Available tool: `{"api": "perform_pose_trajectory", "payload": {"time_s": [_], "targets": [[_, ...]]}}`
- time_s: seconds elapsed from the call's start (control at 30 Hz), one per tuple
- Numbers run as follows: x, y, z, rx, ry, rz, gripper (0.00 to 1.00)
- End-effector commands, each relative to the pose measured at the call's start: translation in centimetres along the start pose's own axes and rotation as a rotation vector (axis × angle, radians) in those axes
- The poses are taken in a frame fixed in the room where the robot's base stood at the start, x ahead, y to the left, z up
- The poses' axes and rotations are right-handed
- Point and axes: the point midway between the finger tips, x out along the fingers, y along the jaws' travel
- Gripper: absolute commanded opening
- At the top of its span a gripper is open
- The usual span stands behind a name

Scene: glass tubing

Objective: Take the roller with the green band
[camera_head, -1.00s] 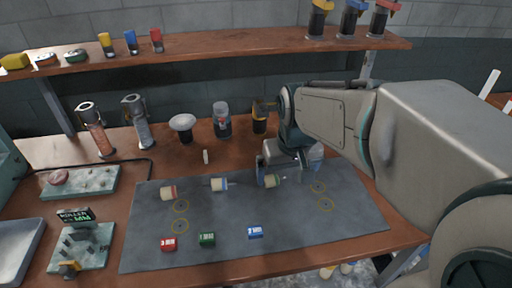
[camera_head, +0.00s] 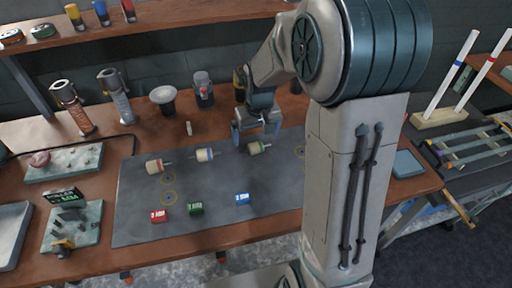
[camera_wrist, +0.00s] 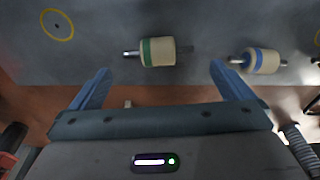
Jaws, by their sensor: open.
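The roller with the green band (camera_head: 259,148) lies on its side on the grey mat (camera_head: 225,222), a cream cylinder with metal pins at its ends. In the wrist view the green-banded roller (camera_wrist: 158,52) lies between the lines of my two fingers, just beyond the tips. My gripper (camera_head: 257,131) is open and empty, behind the roller in the head view; the wrist view shows both fingers of my gripper (camera_wrist: 158,69) spread apart. A blue-banded roller (camera_head: 205,155) and a red-banded roller (camera_head: 154,166) lie further left on the mat.
Small red (camera_head: 159,215), green (camera_head: 196,208) and blue (camera_head: 243,198) blocks stand along the mat's front. A small upright pale piece (camera_head: 189,128) stands behind the mat. A white-topped stand (camera_head: 163,97) and a jar (camera_head: 203,92) stand further back.

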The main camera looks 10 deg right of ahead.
Motion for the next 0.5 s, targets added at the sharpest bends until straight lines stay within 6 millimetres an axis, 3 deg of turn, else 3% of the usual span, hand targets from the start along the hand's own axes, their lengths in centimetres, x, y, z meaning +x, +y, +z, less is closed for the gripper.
{"api": "perform_pose_trajectory", "payload": {"time_s": [0.17,0.5], "targets": [[1.1,0.1,0.0,0.0,-0.002,0.0,1.0],[5.2,0.2,-0.1,-0.001,-0.001,0.0,1.0]]}}
